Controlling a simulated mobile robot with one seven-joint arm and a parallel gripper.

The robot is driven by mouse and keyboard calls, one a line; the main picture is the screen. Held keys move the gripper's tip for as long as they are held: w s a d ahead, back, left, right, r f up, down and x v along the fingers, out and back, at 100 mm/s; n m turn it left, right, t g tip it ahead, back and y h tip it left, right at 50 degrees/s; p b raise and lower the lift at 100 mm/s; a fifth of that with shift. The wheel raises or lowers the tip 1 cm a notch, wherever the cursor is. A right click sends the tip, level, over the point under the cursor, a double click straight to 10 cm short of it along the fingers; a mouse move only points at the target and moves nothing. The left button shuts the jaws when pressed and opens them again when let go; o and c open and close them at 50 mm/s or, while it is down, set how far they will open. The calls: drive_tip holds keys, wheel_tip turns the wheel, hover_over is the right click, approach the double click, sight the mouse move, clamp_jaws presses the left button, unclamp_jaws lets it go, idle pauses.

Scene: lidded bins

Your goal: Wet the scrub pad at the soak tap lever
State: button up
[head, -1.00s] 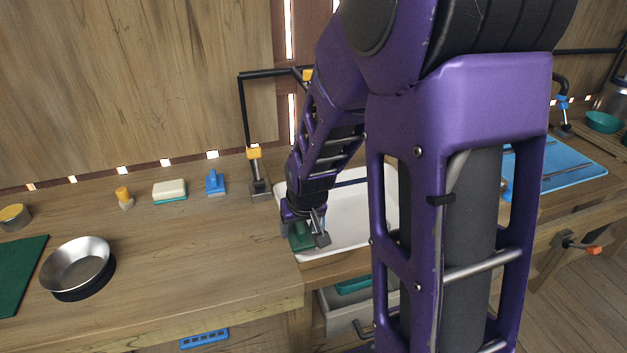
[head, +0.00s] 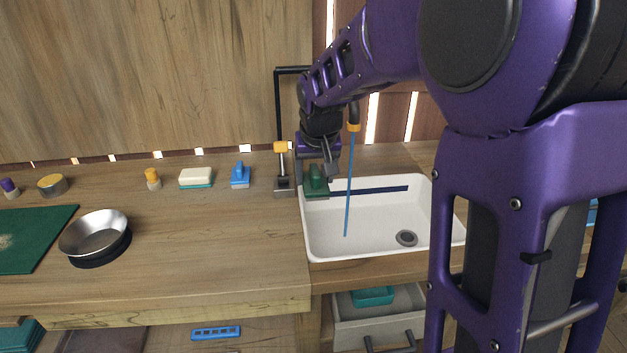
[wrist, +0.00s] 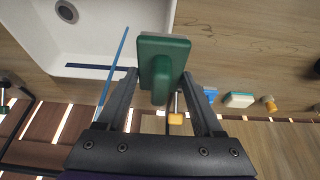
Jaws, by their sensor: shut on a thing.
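The scrub pad, a green block with a handle (head: 316,181), is in my gripper (head: 318,168) at the sink's back left corner. In the wrist view the pad (wrist: 164,52) sits between the fingertips of my gripper (wrist: 160,78). The soak tap lever (head: 281,166), grey with a yellow top, stands just left of the pad; its yellow top also shows in the wrist view (wrist: 176,118). The tap's spout (head: 354,118) has an orange tip. A thin blue water stream (head: 349,185) falls from it into the sink, apart from the pad.
The white sink (head: 375,245) has a drain at its right. A blue-handled brush (head: 240,176), a white-and-teal sponge (head: 196,177), a yellow-topped item (head: 152,178) and a steel bowl (head: 92,235) stand left on the counter. The sink's front is clear.

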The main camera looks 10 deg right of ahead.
drive_tip(key=w+d+f+p, duration=0.2)
drive_tip(key=w+d, duration=0.5)
drive_tip(key=d, duration=0.3)
drive_tip(key=shift+w+d+f, duration=0.3)
drive_tip(key=shift+w, duration=0.1)
idle(0.6)
drive_tip(key=s+a+b, duration=0.2)
drive_tip(key=s+a, duration=0.2)
drive_tip(key=a, duration=0.2)
drive_tip(key=shift+s+a, duration=0.25)
drive_tip(key=shift+s, duration=0.15)
idle(1.4)
drive_tip(key=shift+s+a+r+p, duration=0.35)
drive_tip(key=shift+s+a+r, duration=0.4)
drive_tip(key=shift+a+r, duration=0.25)
drive_tip(key=shift+s+a+r+p, duration=0.35)
drive_tip(key=shift+s+a+r, duration=0.4)
drive_tip(key=shift+a+r, duration=0.25)
